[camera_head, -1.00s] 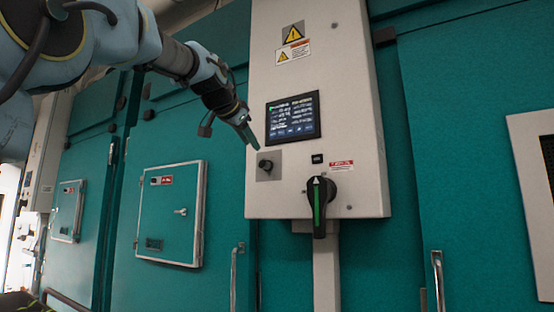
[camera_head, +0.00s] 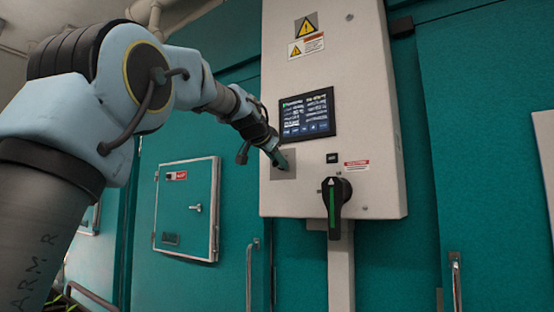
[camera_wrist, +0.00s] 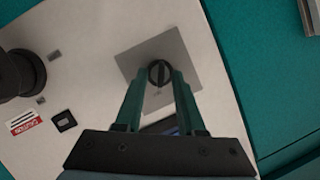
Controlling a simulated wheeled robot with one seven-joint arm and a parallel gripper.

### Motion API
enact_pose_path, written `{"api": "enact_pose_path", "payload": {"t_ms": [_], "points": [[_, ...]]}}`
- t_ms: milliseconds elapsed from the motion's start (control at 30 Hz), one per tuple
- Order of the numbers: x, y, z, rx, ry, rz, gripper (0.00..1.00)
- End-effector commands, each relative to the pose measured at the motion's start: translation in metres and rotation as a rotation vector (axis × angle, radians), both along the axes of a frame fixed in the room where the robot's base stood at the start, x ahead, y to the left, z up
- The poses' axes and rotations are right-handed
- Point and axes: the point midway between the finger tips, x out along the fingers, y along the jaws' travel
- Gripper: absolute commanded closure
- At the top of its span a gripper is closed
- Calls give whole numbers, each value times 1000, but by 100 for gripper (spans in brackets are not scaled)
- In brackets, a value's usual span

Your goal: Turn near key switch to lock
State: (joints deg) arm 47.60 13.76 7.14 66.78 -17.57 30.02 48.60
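The key switch (camera_wrist: 160,73) is a small round black knob with a dark upright key bar, on a square grey plate (camera_wrist: 185,50) on the white control box (camera_head: 375,130). In the wrist view my gripper (camera_wrist: 160,77) has its two green fingers apart, one on each side of the key switch. I cannot tell whether they touch it. In the head view my gripper (camera_head: 278,159) is at the plate (camera_head: 284,172), and its fingers hide the switch.
A black rotary handle (camera_head: 334,205) with a green stripe sticks out at lower right of the switch. A display screen (camera_head: 306,115) is just above it. A teal hatch (camera_head: 187,207) with a latch is at left, with a vertical door handle (camera_head: 252,275) below.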

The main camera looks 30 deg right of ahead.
Motion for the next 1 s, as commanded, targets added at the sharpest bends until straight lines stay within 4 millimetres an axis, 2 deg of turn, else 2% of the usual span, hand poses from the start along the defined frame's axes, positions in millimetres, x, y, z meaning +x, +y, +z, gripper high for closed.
{"api": "enact_pose_path", "payload": {"t_ms": [100,433,1000], "points": [[0,0,0,0,0,0,64],[0,0,0,0,0,0,100],[1,1,0,-24,50,1,100]]}}
